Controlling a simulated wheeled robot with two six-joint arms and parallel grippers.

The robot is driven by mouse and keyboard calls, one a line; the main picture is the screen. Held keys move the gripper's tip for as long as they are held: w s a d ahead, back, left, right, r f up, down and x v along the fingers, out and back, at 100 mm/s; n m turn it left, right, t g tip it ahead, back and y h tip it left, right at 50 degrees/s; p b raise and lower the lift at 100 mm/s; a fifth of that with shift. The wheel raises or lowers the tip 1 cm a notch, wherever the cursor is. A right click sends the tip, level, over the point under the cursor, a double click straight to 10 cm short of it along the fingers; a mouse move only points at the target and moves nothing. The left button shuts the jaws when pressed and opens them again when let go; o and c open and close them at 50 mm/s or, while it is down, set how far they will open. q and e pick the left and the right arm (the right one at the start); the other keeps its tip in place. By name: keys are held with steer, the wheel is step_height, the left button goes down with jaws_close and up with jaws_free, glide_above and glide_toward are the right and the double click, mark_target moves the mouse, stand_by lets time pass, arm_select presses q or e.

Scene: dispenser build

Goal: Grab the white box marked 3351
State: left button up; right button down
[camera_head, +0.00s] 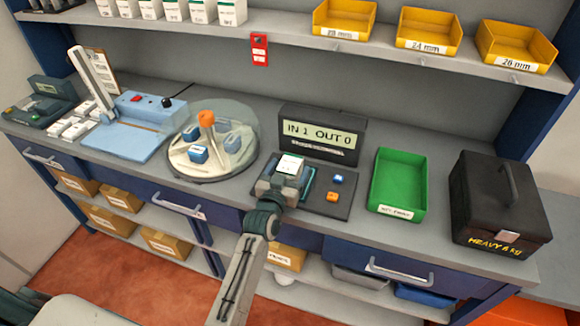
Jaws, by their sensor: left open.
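A row of white boxes (175,9) stands on the upper shelf at the back left, cut by the top edge; their markings are too small to read. A small white-topped thing (290,164) shows at my left gripper (285,178), over the dark pad in front of the IN 1 OUT 0 display. Its number cannot be read, so I cannot tell if it is the box marked 3351. My left gripper is open around or right beside it; the fingers are partly hidden by the wrist. My right gripper is not in view.
The display (321,133) stands behind the pad (330,196). A round carousel (213,165) is to the left, a green bin (399,183) and black heavy case (497,205) to the right. Yellow bins (428,32) sit on the upper shelf.

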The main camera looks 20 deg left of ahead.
arm_select(q)
steer(key=c, duration=1.3)
